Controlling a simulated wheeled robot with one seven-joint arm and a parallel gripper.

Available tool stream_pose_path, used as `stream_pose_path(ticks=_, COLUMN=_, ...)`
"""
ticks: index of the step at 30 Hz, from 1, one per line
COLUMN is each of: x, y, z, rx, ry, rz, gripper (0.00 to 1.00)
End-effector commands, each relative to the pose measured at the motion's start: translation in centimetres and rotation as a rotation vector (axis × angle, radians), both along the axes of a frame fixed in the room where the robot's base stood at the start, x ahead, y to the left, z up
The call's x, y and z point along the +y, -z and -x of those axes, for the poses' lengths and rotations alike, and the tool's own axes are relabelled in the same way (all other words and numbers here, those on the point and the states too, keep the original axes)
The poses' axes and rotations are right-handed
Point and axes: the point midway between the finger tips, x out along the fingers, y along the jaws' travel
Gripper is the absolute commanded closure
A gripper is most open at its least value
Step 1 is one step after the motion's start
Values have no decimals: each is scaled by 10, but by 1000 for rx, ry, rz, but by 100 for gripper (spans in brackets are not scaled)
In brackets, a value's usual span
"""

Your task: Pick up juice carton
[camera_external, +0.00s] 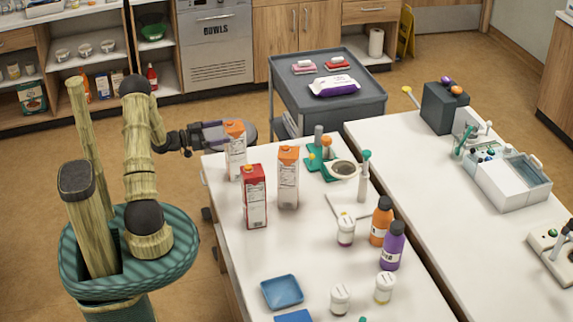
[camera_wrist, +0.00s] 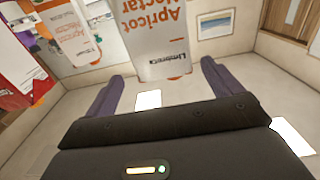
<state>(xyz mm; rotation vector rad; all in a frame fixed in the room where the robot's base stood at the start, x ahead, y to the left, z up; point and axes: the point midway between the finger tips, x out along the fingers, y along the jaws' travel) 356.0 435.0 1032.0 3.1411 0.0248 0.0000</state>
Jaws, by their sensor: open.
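Three juice cartons stand upright on the white table. A white carton with an orange top (camera_external: 236,160) is nearest my gripper; a similar white carton (camera_external: 288,182) and a red carton (camera_external: 255,200) stand to its right and in front. My gripper (camera_external: 228,136) is open and level, beside the upper part of the nearest carton. In the wrist view a white carton (camera_wrist: 155,35) with upside-down "Apricot Nectar" print lies ahead, between the lines of the two purple fingers (camera_wrist: 160,85). I cannot tell whether the fingertips are around it. No carton is gripped.
Another white carton (camera_wrist: 75,35) and the red carton (camera_wrist: 20,75) show left in the wrist view. A green holder (camera_external: 318,168), bottles (camera_external: 392,246) and a blue tray (camera_external: 282,292) share the table (camera_external: 305,245). A grey cart (camera_external: 290,85) stands behind.

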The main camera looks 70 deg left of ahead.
Motion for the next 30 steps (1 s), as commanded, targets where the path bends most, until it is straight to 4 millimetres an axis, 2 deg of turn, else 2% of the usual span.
stream_pose_path(ticks=1, x=0, y=-2, z=-9, rx=-1, ry=3, rz=0, gripper=9)
stream_pose_path(ticks=5, x=0, y=-1, z=-22, rx=0, ry=1, rz=0, gripper=9)
stream_pose_path(ticks=17, x=1, y=0, z=-27, rx=0, ry=1, rz=1, gripper=9)
stream_pose_path(ticks=27, x=6, y=3, z=-71, rx=-1, ry=2, rz=-1, gripper=9)
stream_pose_path(ticks=30, x=6, y=5, z=-76, rx=1, ry=0, rz=-1, gripper=9)
